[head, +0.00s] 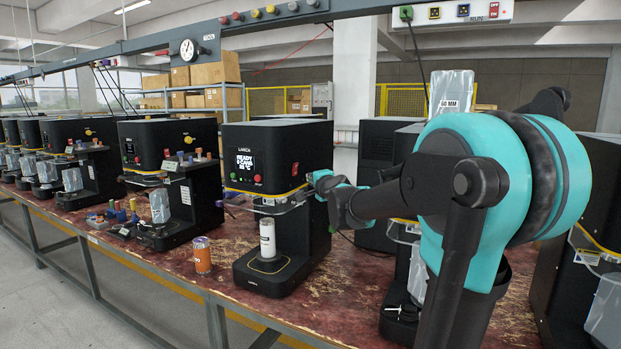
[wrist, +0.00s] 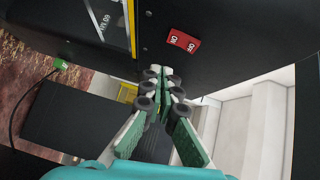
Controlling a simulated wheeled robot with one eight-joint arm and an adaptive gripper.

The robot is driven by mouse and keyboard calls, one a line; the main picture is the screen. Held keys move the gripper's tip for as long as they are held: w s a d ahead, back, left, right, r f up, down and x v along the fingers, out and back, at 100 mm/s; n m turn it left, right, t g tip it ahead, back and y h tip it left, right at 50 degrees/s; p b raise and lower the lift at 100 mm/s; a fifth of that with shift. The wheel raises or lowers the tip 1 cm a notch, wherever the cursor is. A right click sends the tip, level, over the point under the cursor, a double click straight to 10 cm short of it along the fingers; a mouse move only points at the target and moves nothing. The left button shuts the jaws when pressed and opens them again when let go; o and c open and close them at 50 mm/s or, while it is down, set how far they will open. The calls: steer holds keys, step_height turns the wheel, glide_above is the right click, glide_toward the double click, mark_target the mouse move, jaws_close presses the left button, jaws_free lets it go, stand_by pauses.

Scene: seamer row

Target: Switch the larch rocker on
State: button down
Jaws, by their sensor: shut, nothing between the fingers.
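A black seamer (head: 278,150) stands on the bench with a lit screen reading READY; small lettering on its top edge seems to read LARCH. A red rocker (head: 295,168) is on its right-hand side. In the wrist view the red rocker (wrist: 183,41) has white ON and OFF marks, seen rotated, on a black panel; which way it is pressed I cannot tell. My gripper (head: 322,181) is beside that panel, to the right of the rocker. In the wrist view my gripper (wrist: 161,82) is shut and empty, its tips below the rocker and apart from it.
A white can (head: 267,238) stands on the seamer's base, and an orange can (head: 202,255) stands on the bench to its left. More seamers stand on both sides. A green plug (wrist: 60,64) with a black cable lies left of my fingers.

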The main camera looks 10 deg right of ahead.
steer(key=s+d, duration=0.1)
steer(key=s, duration=0.7)
steer(key=shift+d+f, duration=0.25)
steer(key=shift+f, duration=0.05)
steer(key=shift+f, duration=0.1)
